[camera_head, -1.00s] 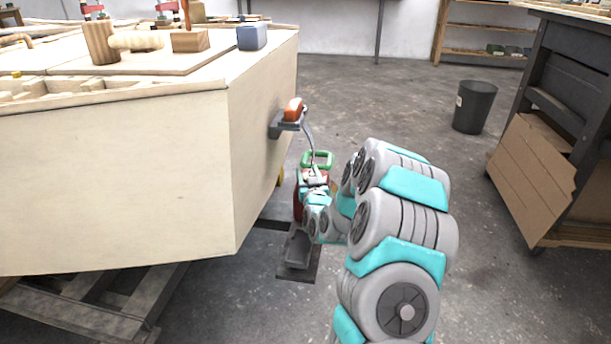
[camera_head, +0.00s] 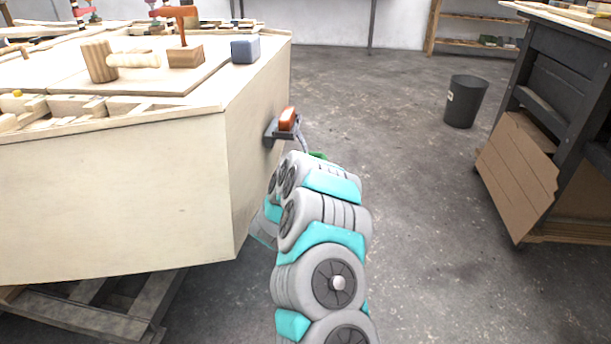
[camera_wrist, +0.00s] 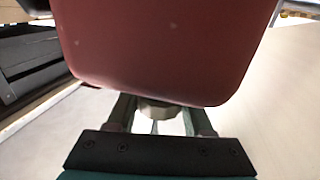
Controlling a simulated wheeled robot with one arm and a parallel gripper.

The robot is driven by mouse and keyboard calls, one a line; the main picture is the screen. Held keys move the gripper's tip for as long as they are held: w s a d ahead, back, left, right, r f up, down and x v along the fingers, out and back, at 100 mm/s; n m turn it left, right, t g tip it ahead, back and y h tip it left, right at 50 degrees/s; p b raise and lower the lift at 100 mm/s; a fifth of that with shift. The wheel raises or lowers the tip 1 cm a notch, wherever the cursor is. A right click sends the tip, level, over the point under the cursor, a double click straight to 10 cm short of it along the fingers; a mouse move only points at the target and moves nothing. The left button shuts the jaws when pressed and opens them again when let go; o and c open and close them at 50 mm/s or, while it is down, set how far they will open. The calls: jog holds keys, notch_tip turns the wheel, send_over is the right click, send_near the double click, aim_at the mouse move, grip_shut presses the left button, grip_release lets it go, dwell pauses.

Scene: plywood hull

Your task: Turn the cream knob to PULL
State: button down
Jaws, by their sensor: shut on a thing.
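A cream knob (camera_wrist: 160,112) shows in the wrist view below a large dark red body (camera_wrist: 160,45), which hides its upper part. My gripper (camera_wrist: 158,126) has a grey-green finger on each side of the knob and is shut on it. The PULL mark and the knob's pointing direction cannot be seen.
A dark bracket holding an orange-brown block (camera_head: 287,119) juts from the hull's right face, just above my arm. A pallet (camera_head: 90,305) lies under the hull. A dark bin (camera_head: 466,101) and a workbench (camera_head: 570,100) stand right, with clear floor between.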

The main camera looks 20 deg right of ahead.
jog(key=shift+r, duration=0.15)
jog(key=shift+c, duration=1.5)
grip_release()
jog(key=v, duration=0.7)
jog(key=shift+a, duration=0.25)
jog(key=shift+s+a, duration=0.1)
jog(key=shift+s, duration=0.1)
